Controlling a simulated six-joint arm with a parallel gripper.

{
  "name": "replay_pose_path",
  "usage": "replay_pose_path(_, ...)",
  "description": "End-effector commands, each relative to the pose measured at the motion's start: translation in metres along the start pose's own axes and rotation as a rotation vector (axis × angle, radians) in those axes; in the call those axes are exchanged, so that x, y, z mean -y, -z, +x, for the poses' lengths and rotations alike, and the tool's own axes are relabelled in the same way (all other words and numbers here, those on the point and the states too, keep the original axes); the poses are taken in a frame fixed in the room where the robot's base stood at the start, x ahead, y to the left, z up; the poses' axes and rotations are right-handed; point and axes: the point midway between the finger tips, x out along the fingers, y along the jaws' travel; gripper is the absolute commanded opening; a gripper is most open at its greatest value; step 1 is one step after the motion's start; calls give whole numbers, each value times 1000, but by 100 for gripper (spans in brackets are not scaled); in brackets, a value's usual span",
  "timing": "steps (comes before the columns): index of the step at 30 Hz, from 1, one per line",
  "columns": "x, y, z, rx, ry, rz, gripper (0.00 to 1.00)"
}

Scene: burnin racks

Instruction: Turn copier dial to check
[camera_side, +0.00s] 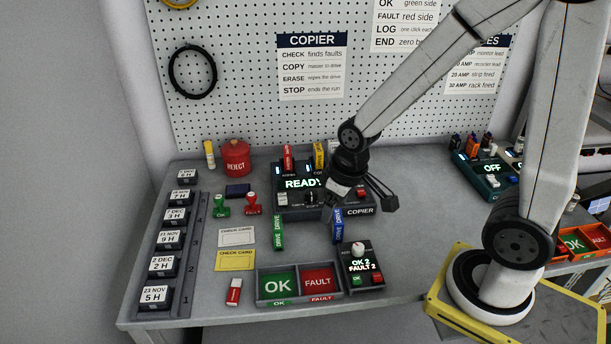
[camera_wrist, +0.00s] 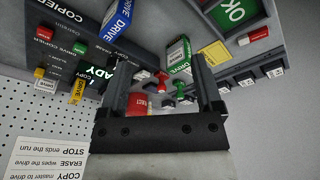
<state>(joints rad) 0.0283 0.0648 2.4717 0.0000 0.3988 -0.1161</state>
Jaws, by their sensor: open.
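The copier (camera_side: 290,197) is a dark box at the middle back of the bench, its lit screen reading READY. A small dark knob (camera_side: 311,197), which looks like the dial, sits on its front below the screen. The knob's setting is too small to read. In the wrist view the copier (camera_wrist: 62,48) lies at the upper left, and I cannot make out the dial there. My gripper (camera_side: 366,197) is open and empty above the copier's right side, hiding part of it. In the wrist view my gripper (camera_wrist: 160,62) shows its two fingers spread apart.
A red drive (camera_side: 288,157) and a yellow drive (camera_side: 318,155) stand upright at the copier's back. A green drive (camera_side: 278,232) and a blue drive (camera_side: 338,226) stand in front. The OK/FAULT tray (camera_side: 299,298) and a counter box (camera_side: 361,290) are nearer the bench's front edge.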

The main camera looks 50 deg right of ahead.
Motion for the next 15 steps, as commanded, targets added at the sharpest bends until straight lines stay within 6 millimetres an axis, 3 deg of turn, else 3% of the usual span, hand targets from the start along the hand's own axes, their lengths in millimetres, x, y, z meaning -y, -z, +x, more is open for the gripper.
replay_pose_path(15,-79,96,35,140,40,-469,83)
